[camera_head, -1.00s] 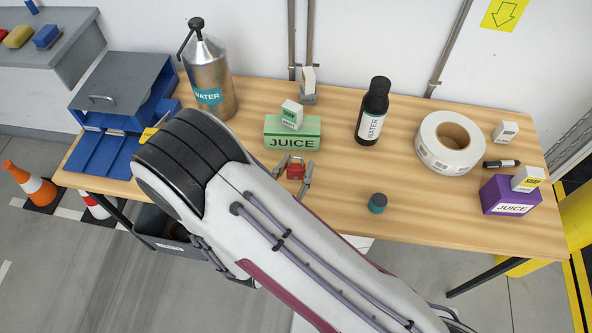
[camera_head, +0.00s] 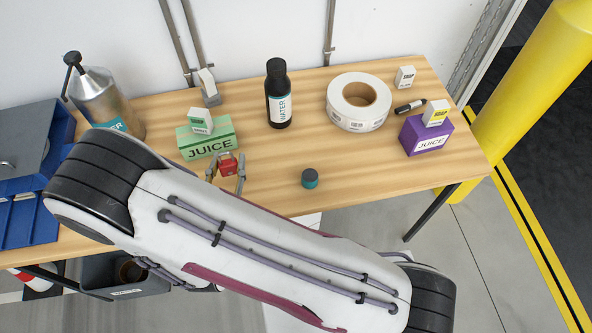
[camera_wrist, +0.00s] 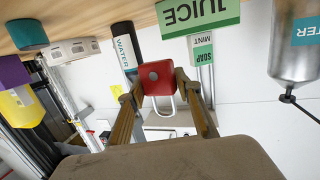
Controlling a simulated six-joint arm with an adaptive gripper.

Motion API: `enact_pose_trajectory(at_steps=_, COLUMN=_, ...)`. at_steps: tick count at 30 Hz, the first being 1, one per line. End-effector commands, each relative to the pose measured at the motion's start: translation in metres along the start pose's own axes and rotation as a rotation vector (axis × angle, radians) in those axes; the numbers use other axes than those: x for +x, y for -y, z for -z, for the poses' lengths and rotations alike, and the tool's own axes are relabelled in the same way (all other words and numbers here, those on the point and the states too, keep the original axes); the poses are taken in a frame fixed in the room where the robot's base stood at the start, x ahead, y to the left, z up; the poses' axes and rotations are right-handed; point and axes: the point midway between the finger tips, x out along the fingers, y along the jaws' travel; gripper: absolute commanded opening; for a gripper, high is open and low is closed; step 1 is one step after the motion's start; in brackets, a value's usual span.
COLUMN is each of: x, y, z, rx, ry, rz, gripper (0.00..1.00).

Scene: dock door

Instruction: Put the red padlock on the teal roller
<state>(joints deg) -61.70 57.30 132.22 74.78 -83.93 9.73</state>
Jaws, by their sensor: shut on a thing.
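The red padlock (camera_head: 228,165) is held between the two fingers of my gripper (camera_head: 226,168), in front of the green juice box. In the wrist view the padlock (camera_wrist: 157,77) is clear, with its pale shackle pointing down in that inverted picture. The fingers of my gripper (camera_wrist: 160,98) are shut on its sides. The teal roller (camera_head: 310,179), a short upright cylinder with a dark top, stands on the table to the right of the padlock, apart from it. It also shows at the upper left of the wrist view (camera_wrist: 27,34). Nothing rests on its top.
The green juice box (camera_head: 205,142) carries a small soap box (camera_head: 200,121). A black water bottle (camera_head: 278,95), a white tape roll (camera_head: 359,102) and a purple juice box (camera_head: 427,135) stand behind or right. The wooden table (camera_head: 270,175) is bare around the roller.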

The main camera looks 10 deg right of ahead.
Motion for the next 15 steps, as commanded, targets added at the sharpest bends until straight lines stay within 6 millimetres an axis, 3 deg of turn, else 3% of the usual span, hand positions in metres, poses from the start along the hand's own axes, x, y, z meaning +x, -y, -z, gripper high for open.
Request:
enact_pose_trajectory(at_steps=5, x=0.020, y=-0.034, z=0.012, rx=0.013, ry=-0.002, rz=-0.086, gripper=0.11)
enact_pose_trajectory(at_steps=15, x=0.043, y=-0.133, z=0.036, rx=0.040, ry=-0.001, rz=-0.317, gripper=0.11)
